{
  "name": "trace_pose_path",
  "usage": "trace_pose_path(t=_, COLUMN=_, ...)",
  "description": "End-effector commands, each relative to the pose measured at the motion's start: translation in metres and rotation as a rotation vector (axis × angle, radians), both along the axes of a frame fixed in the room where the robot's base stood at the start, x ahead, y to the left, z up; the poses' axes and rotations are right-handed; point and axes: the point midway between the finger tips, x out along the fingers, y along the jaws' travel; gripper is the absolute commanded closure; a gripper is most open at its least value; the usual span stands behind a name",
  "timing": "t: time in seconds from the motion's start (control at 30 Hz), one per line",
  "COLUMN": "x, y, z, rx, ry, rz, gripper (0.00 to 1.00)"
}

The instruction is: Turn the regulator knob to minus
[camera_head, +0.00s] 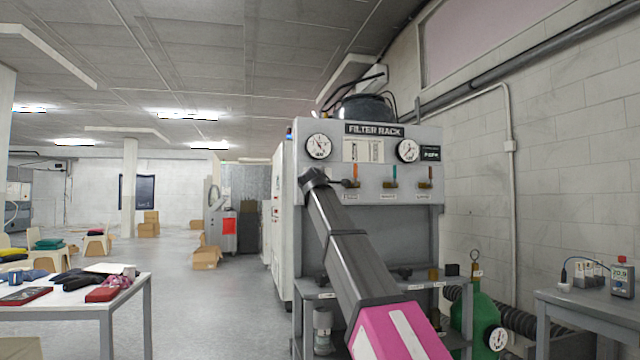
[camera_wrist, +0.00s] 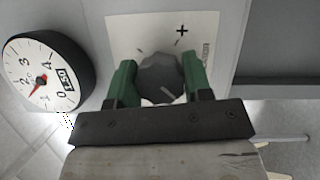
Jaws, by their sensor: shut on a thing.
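The regulator knob (camera_wrist: 161,78) is a dark grey, scalloped round knob in the wrist view, with a pale pointer line towards its lower right. It sits on a light label plate (camera_wrist: 130,32) with a plus mark above it to the right; no minus mark shows. My gripper (camera_wrist: 158,80) has its two green fingers on either side of the knob, shut on it. In the head view my arm reaches the left part of the filter rack (camera_head: 420,140) and hides the knob.
A round gauge (camera_wrist: 48,72) stands out beside the knob plate. On the rack are two gauges (camera_head: 319,146) and a row of small valves (camera_head: 391,177). A green cylinder (camera_head: 482,318) and a side table (camera_head: 590,302) stand at right.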

Motion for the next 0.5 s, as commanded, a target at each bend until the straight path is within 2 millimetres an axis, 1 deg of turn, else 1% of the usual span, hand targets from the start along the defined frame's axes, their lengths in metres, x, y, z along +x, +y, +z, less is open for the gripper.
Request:
trace_pose_path(t=0.23, x=-0.0004, y=-0.0002, z=-0.001, rx=-0.003, ry=0.001, rz=-0.001, gripper=0.78)
trace_pose_path(t=0.27, x=-0.0004, y=-0.0002, z=-0.001, rx=-0.003, ry=0.001, rz=-0.001, gripper=0.48)
trace_pose_path(t=0.3, x=-0.0004, y=-0.0002, z=-0.001, rx=-0.003, ry=0.001, rz=-0.001, gripper=0.35)
trace_pose_path(t=0.33, x=-0.0004, y=-0.0002, z=-0.0009, rx=-0.003, ry=0.001, rz=0.0, gripper=0.29)
trace_pose_path(t=0.5, x=-0.0003, y=-0.0001, z=-0.0005, rx=-0.002, ry=0.001, rz=0.0, gripper=0.29)
